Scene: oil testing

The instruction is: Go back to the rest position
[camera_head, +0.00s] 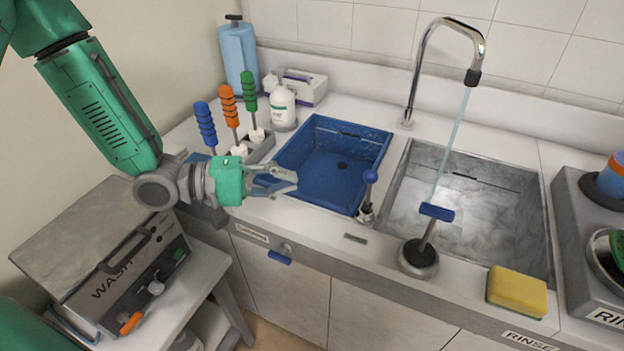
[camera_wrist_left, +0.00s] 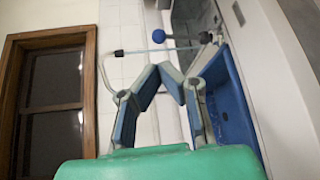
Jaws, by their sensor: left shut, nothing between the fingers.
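My left gripper (camera_head: 284,180) is shut and empty. In the head view it hangs above the counter's front edge, at the left side of the blue basin (camera_head: 290,152). In the left wrist view its fingers (camera_wrist_left: 171,72) meet at the tips, with the blue basin (camera_wrist_left: 228,100) beside them on the right. My left arm comes in from the upper left. My right gripper does not show.
A faucet (camera_head: 448,28) runs water into the steel sink (camera_head: 520,180). A blue-handled lever (camera_head: 369,178), a blue-topped plunger-like tool (camera_head: 420,255) and a yellow sponge (camera_head: 517,291) are near the front edge. Colored-handled tools (camera_head: 230,105) stand behind my gripper. A wash machine (camera_head: 120,265) is lower left.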

